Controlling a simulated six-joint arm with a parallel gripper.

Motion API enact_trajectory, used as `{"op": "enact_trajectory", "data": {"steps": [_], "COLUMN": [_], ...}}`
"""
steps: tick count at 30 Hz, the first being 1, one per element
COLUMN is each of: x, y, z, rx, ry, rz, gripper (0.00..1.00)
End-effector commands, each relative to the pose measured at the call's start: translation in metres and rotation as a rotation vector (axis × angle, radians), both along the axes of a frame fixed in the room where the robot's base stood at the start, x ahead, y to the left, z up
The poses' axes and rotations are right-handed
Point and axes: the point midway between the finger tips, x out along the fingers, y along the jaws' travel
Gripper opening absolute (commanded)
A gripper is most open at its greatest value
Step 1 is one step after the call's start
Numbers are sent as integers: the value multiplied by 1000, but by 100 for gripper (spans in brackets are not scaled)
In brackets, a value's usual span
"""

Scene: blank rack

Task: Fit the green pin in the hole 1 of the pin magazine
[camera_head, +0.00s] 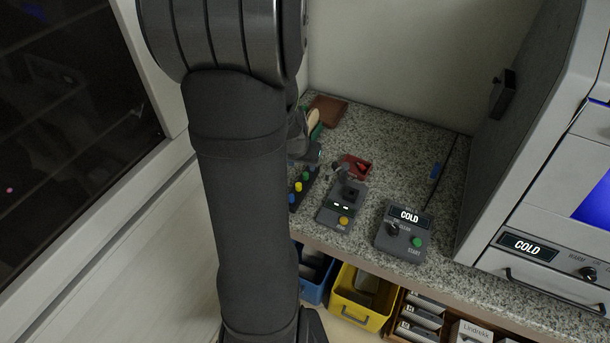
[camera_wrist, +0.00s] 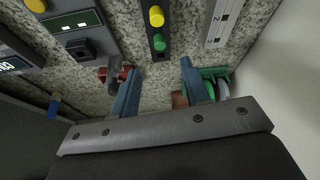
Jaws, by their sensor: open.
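A dark strip (camera_wrist: 158,28) near the top of the wrist view carries a green round-topped piece (camera_wrist: 159,41), which looks like the green pin, and a yellow one (camera_wrist: 156,16). In the head view the strip shows blue, yellow and green (camera_head: 306,176) tops, partly behind my arm. A grey block with a numbered white label (camera_wrist: 222,22) lies to its right in the wrist view; it may be the pin magazine, but its holes cannot be made out. My gripper (camera_wrist: 159,67) is open and empty, its blue fingers spread just below the green piece in the picture.
A red item (camera_wrist: 115,74) is by the left finger and a green-and-grey item (camera_wrist: 212,82) by the right finger. Control boxes (camera_head: 342,205) and (camera_head: 403,230), the latter reading COLD, stand on the speckled counter. A white wall rises close on the right in the wrist view.

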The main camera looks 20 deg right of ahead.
Motion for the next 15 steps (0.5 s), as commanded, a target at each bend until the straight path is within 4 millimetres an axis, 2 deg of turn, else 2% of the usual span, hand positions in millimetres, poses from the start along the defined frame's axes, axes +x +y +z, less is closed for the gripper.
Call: {"op": "enact_trajectory", "data": {"steps": [1, 6, 15], "x": [2, 8, 12], "y": [-2, -6, -9], "z": [-8, -24, -38], "rx": [1, 0, 1], "ry": [4, 1, 2], "rz": [1, 0, -1], "gripper": [43, 43, 43]}}
